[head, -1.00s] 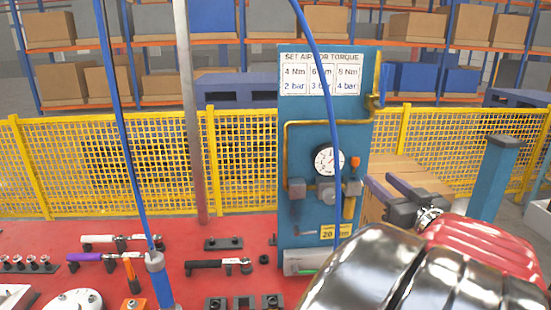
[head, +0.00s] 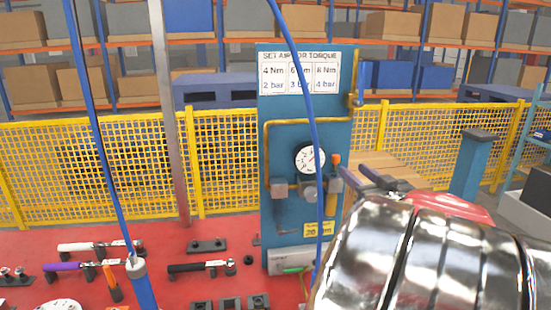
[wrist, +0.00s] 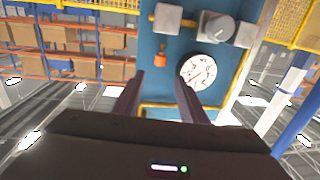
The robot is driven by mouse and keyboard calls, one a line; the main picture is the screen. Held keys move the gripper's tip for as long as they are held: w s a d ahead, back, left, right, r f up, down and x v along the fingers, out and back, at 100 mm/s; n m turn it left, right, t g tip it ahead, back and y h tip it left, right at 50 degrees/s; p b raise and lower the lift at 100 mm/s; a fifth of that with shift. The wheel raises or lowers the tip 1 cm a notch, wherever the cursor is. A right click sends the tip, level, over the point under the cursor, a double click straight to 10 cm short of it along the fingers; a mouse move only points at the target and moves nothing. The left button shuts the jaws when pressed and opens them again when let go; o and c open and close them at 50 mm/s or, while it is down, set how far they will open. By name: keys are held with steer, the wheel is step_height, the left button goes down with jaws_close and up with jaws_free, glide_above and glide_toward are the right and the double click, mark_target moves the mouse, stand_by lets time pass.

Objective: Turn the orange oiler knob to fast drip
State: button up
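The orange oiler knob (head: 336,160) is a small upright cap on the right of the blue panel (head: 293,105). In the wrist view the knob (wrist: 160,61) shows beyond the fingers and roughly between their lines, apart from them. My gripper (head: 352,169) is open and empty, just right of the knob in the head view. Its two dark purple fingers (wrist: 158,88) are spread in the wrist view and point at the panel.
A white dial gauge (head: 310,159) sits left of the knob, with a grey regulator knob (wrist: 217,27) by it. A blue hose (head: 316,130) hangs in front of the panel. Tools lie on the red table (head: 215,232). A blue post (head: 470,168) stands at right.

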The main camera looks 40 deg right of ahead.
mark_target(338, 157)
steer(key=x, duration=0.9)
steer(key=shift+c, duration=0.3)
